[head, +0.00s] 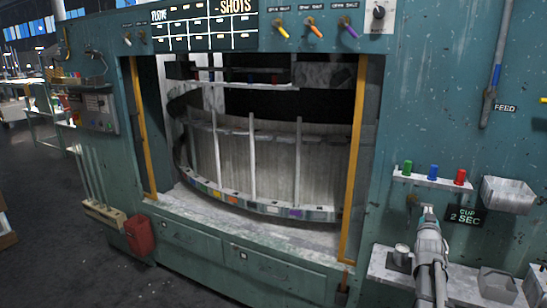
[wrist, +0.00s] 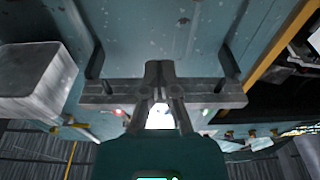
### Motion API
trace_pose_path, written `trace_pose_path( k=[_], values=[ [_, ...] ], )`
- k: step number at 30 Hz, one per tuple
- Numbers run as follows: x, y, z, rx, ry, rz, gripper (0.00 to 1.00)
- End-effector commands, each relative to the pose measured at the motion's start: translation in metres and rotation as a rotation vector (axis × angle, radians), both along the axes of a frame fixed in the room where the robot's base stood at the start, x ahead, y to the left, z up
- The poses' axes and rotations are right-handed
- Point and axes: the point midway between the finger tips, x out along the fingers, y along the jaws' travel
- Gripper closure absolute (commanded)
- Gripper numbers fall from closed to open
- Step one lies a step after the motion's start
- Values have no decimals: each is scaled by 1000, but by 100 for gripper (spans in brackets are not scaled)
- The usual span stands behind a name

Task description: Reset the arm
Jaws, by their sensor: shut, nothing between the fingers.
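My arm rises at the lower right of the head view, and my gripper (head: 428,214) is at its upper end, in front of the teal machine wall just below a small shelf of coloured pegs. In the wrist view my gripper (wrist: 160,68) shows its grey fingers together at the centre, with nothing between them.
The peg shelf (head: 433,182) holds green, blue and red pegs. A grey bin (head: 508,194) hangs to its right. A "CUP 2 SEC" sign (head: 465,215) is beside my gripper. A metal cup (head: 402,254) stands on the lower ledge. An opening with a curved rack (head: 265,208) lies left.

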Motion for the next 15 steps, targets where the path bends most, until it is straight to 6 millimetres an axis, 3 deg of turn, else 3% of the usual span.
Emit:
trace_pose_path(
  k=[8, 15],
  values=[
    [8, 57, -39, 109, 179, 45, 100],
    [3, 137, -92, 240, 444, 110, 100]
  ],
)
